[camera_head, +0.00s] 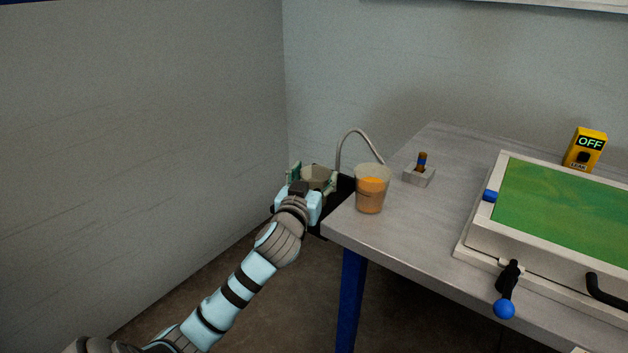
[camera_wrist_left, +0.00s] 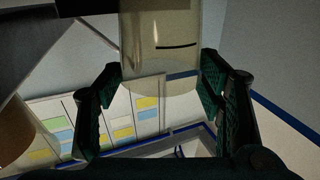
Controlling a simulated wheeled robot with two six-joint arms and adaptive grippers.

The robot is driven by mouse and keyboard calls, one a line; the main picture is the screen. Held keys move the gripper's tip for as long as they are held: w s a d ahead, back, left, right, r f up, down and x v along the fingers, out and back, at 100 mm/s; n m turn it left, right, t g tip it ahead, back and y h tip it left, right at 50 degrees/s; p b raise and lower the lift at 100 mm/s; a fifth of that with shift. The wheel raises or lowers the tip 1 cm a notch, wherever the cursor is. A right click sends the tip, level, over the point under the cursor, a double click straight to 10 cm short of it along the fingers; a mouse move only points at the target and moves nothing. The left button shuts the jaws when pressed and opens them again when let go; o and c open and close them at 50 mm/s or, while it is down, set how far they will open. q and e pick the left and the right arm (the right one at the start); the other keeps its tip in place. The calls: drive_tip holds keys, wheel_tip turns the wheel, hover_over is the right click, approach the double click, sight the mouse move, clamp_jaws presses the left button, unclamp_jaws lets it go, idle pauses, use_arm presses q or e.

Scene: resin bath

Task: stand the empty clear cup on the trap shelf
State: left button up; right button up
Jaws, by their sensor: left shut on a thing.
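The clear cup (camera_head: 318,178) is in my left gripper (camera_head: 306,180), just off the table's left end. In the left wrist view the cup (camera_wrist_left: 160,45) is see-through, with a short dark line on its wall, and looks empty. The fingers of the left gripper (camera_wrist_left: 160,95) are shut on it, one on each side. A black ledge (camera_head: 345,188) at the table's left end, likely the trap shelf, is partly hidden behind the gripper and cup. I cannot tell whether the cup touches it. My right gripper is out of view.
A cup of orange liquid (camera_head: 371,190) stands at the table's left edge, close to my gripper. A grey hose (camera_head: 350,133) arches behind. A small grey block (camera_head: 418,176), a green-topped bath (camera_head: 570,205) and a yellow "OFF" box (camera_head: 586,150) are farther right.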

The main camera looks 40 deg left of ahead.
use_arm(q)
drive_tip(key=o, duration=1.1)
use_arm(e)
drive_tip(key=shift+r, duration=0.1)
use_arm(q)
drive_tip(key=shift+s+d, duration=0.15)
drive_tip(key=shift+s, duration=0.2)
drive_tip(key=p+v, duration=0.3)
drive_tip(key=v, duration=0.8)
drive_tip(key=shift+s, duration=0.1)
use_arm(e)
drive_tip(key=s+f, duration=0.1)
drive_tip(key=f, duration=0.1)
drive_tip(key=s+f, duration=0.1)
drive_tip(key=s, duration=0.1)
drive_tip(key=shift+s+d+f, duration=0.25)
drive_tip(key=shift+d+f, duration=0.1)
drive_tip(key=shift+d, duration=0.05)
